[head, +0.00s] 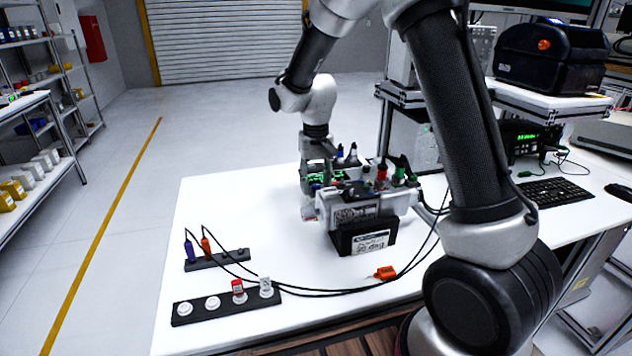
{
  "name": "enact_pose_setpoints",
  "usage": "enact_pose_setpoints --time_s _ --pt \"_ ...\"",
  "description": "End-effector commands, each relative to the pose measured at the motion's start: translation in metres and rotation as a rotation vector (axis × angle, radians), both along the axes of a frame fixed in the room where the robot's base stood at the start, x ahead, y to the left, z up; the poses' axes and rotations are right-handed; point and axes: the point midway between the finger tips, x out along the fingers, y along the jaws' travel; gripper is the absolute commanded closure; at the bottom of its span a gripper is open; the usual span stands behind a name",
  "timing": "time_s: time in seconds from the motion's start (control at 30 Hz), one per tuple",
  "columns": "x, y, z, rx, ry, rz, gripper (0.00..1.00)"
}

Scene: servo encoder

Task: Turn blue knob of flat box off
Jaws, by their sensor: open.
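My gripper (316,178) points down at the left end of a cluster of equipment on the white table. A light-coloured, low box (352,208) with coloured parts on top stands there, possibly the flat box. A small bluish spot shows near my fingertips, but I cannot tell whether it is the blue knob. My gripper partly covers that area, and I cannot tell whether it touches anything. Its jaws are open. The knob's setting cannot be seen.
A black box with a white label (362,236) stands in front of the cluster. An orange connector (384,273) and black cables lie on the table (230,205). Two dark strips, one with plugs (216,259) and one with round sockets (228,303), sit at front left. The table's left back is clear.

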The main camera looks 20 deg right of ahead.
Motion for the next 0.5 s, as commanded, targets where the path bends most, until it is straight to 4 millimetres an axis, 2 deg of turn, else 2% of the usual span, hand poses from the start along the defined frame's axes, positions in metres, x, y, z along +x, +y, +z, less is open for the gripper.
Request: enact_pose_setpoints --time_s 0.2,0.27,0.43,0.5 --pt "-0.0001 -0.0001 -0.0007 0.0 0.0 0.0 0.57" --pt "-0.0001 -0.0001 -0.0007 0.0 0.0 0.0 0.66" --pt "-0.0001 -0.0001 -0.0006 0.0 0.0 0.0 0.97" --pt "-0.0001 -0.0001 -0.0005 0.0 0.0 0.0 1.0"
